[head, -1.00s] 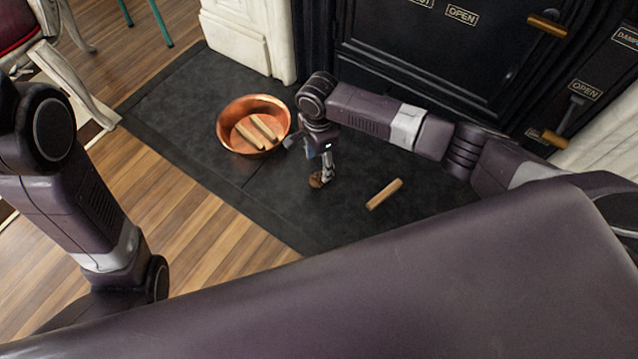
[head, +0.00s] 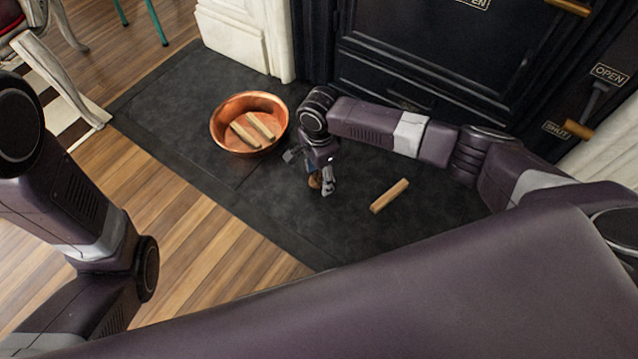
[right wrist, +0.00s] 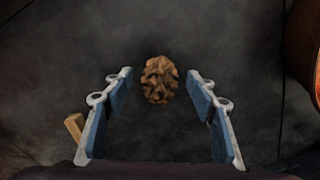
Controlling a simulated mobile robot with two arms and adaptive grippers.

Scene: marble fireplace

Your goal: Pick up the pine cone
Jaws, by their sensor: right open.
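The pine cone (right wrist: 159,80) is brown and scaly and lies on the dark hearth slab. In the right wrist view it sits centrally, just beyond the fingertips and in line with the gap between them. My right gripper (right wrist: 160,80) is open and empty, with blue pads on both sides. In the head view my right gripper (head: 322,184) points down at the slab, and the pine cone (head: 314,182) shows as a small brown patch, partly hidden by the fingers. My left arm is at the left edge of the head view; its gripper is out of the picture.
A copper pan (head: 218,137) with wooden sticks stands on the slab left of my right gripper. A loose stick (head: 389,196) lies to the right. The black stove front (head: 430,60) rises behind. A chair leg (head: 75,85) stands at the upper left.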

